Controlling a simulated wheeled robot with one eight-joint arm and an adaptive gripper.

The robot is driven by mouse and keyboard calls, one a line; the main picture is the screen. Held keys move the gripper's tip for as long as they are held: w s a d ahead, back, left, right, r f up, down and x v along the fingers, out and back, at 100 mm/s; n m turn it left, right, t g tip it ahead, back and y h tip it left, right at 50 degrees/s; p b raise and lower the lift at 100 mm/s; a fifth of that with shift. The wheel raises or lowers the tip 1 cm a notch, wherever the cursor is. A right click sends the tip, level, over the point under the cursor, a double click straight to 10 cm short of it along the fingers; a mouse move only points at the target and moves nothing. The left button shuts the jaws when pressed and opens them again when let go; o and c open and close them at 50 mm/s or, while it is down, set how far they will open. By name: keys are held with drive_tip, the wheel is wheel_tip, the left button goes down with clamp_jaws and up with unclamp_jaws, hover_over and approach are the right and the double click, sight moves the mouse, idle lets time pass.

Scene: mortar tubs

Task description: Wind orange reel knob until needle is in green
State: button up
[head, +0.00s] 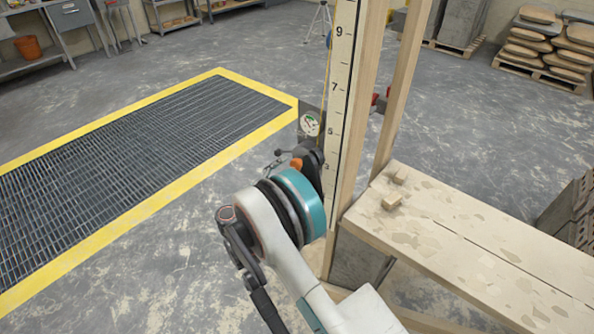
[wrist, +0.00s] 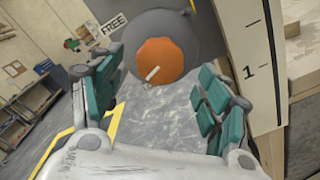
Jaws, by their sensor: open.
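The orange knob (wrist: 163,56) is at the top middle of the wrist view, with a short pale mark on its face. It sits on a round dark grey reel (wrist: 205,36). In the head view the knob (head: 296,163) is a small orange patch, partly hidden by my gripper. My gripper (wrist: 161,72) is open, its teal-padded fingers on either side of the knob in the picture; I cannot tell if they touch it. The gauge (head: 309,124) is a small white dial above the knob with green and red on it; its needle is too small to read.
A numbered measuring staff (head: 341,95) on a wooden post stands right of the reel. A "FREE" label (wrist: 112,27) is left of the reel. A plank bench (head: 470,240) is at right. A yellow-edged floor grate (head: 130,150) is at left, with open floor around it.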

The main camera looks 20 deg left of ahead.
drive_tip(key=shift+b+x, duration=0.55)
drive_tip(key=shift+x, duration=1.9)
drive_tip(key=c, duration=1.1)
